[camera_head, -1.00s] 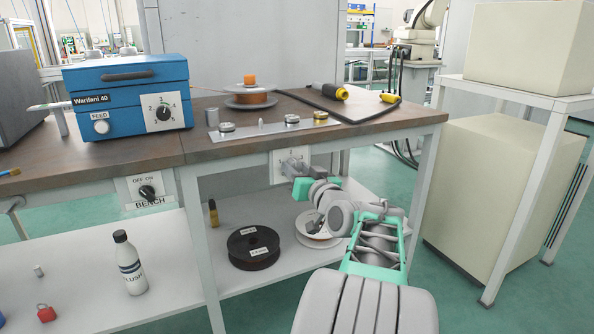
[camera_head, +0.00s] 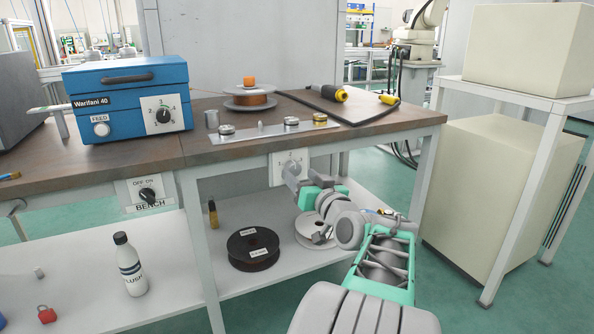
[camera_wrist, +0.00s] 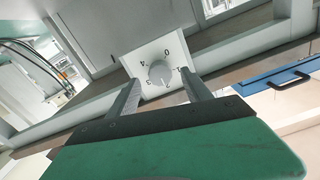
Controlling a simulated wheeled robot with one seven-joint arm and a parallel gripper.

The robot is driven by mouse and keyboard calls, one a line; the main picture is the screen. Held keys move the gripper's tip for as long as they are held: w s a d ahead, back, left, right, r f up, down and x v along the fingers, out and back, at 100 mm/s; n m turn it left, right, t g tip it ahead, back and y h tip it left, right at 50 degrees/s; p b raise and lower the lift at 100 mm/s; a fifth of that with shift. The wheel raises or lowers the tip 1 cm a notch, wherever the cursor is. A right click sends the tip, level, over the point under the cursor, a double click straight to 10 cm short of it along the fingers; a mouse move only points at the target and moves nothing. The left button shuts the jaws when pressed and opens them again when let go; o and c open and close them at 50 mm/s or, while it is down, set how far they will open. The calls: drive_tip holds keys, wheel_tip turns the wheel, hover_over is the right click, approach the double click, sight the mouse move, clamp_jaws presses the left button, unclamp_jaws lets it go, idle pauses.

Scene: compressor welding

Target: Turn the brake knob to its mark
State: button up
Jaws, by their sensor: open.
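A round grey knob (camera_wrist: 160,73) sits on a square white dial plate (camera_wrist: 150,58) with numbers around it, seen in the wrist view. In the head view the same plate (camera_head: 277,165) hangs under the front edge of the bench, and my gripper hides part of it. My gripper (camera_wrist: 160,83) is open, with one finger to each side of the knob in the wrist view. I cannot tell whether either finger touches it. In the head view my gripper (camera_head: 290,172) is close in front of the plate. The mark and the knob's pointer are too small to read surely.
The wooden bench top (camera_head: 230,165) overhangs the plate. A metal strip (camera_head: 270,131) with several small parts lies above. A blue feeder box (camera_head: 125,95) with its own dial stands left. A dark spool (camera_head: 253,248) and a pale spool (camera_head: 312,231) lie on the lower shelf.

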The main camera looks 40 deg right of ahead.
drive_tip(key=shift+p+v, duration=0.35)
drive_tip(key=shift+v, duration=1.95)
